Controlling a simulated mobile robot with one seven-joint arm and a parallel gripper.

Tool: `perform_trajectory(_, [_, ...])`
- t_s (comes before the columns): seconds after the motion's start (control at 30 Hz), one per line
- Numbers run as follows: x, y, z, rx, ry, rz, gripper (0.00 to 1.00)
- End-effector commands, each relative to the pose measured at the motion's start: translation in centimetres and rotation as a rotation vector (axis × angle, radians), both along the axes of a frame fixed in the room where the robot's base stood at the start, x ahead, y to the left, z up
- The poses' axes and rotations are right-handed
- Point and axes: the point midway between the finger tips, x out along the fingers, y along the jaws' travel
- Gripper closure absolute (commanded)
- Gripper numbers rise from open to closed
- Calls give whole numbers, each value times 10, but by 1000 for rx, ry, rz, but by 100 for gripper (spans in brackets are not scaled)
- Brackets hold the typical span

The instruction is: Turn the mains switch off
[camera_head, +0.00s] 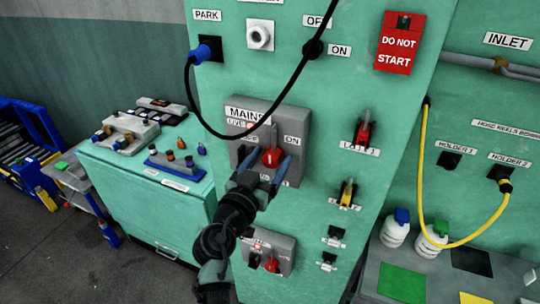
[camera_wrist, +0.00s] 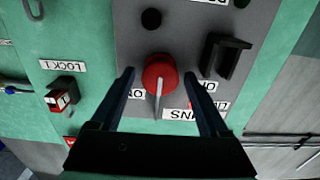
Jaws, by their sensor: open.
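The mains switch is a red round knob (camera_head: 270,157) with a pale pointer on a grey box (camera_head: 292,118) on the green cabinet. Its labels read MAINS, LIVE and ON; the OFF label is partly covered in the head view. The wrist view is upside down and shows the knob (camera_wrist: 160,72) with its pointer towards the label side, roughly between ON and OFF. My gripper (camera_head: 264,168) is open, its fingers pointing at the box. In the wrist view my gripper (camera_wrist: 159,85) has one finger on each side of the knob; I cannot tell whether they touch it.
A black cable (camera_head: 228,136) loops from the PARK socket to the upper switch, hanging across the top of the mains box. A dark bracket (camera_wrist: 225,58) stands out beside the knob. Red (camera_head: 364,132) and yellow (camera_head: 348,192) lock parts are at right. Another grey switch box (camera_head: 285,245) is below.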

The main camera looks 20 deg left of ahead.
Motion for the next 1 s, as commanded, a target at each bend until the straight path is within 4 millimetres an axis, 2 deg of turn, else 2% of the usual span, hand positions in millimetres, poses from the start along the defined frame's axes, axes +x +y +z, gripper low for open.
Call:
perform_trajectory(0.37, [4, 0, 0, -1, 0, 0, 21])
perform_trajectory(0.8, [4, 0, 0, -1, 1, 0, 100])
perform_trajectory(1.0, [4, 0, 0, -1, 1, 0, 100])
